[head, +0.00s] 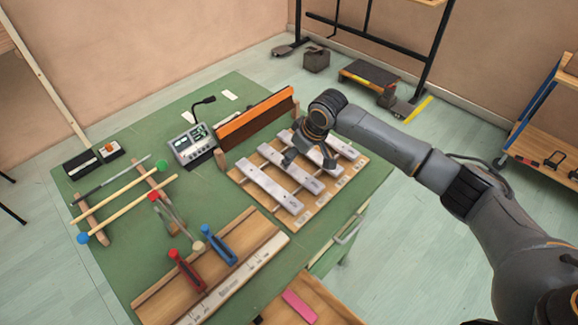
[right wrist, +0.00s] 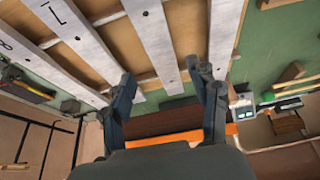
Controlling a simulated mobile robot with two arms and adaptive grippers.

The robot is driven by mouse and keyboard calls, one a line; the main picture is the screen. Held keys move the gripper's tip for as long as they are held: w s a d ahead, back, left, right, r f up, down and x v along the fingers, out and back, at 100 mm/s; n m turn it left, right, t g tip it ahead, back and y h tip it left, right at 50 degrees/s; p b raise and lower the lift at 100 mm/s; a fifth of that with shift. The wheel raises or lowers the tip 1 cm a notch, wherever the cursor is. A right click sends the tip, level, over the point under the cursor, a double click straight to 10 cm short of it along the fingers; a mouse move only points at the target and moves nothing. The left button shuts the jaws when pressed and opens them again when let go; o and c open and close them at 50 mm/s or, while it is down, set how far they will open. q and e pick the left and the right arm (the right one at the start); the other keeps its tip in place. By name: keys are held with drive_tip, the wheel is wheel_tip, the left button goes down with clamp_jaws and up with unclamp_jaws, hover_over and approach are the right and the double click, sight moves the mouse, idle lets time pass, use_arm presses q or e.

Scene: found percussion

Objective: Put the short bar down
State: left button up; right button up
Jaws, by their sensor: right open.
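Several pale grey metal bars (head: 268,187) lie side by side on a wooden frame (head: 306,213) on the green table. My right gripper (head: 310,163) is open over the bars in the head view and hides part of them. In the right wrist view, the open fingers (right wrist: 160,80) stand on either side of one pale bar (right wrist: 152,42), with gaps beside it. This bar appears to rest on the frame. I cannot tell surely which bar is the short one. My left gripper is in neither view.
An orange-topped panel (head: 255,120) stands behind the bars, beside a grey device (head: 190,145) with a microphone. Mallets (head: 125,192) lie on wooden rests at left. A wooden board (head: 225,262) with red and blue handles is in front. Green table (head: 110,270) shows bare at front left.

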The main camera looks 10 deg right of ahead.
sight(291, 168)
drive_tip(key=x, duration=0.4)
drive_tip(key=shift+s+a+f, duration=0.1)
drive_tip(key=shift+s+f, duration=0.05)
drive_tip(key=shift+f, duration=0.1)
drive_tip(key=shift+c, duration=0.5)
clamp_jaws()
drive_tip(key=shift+r, duration=0.1)
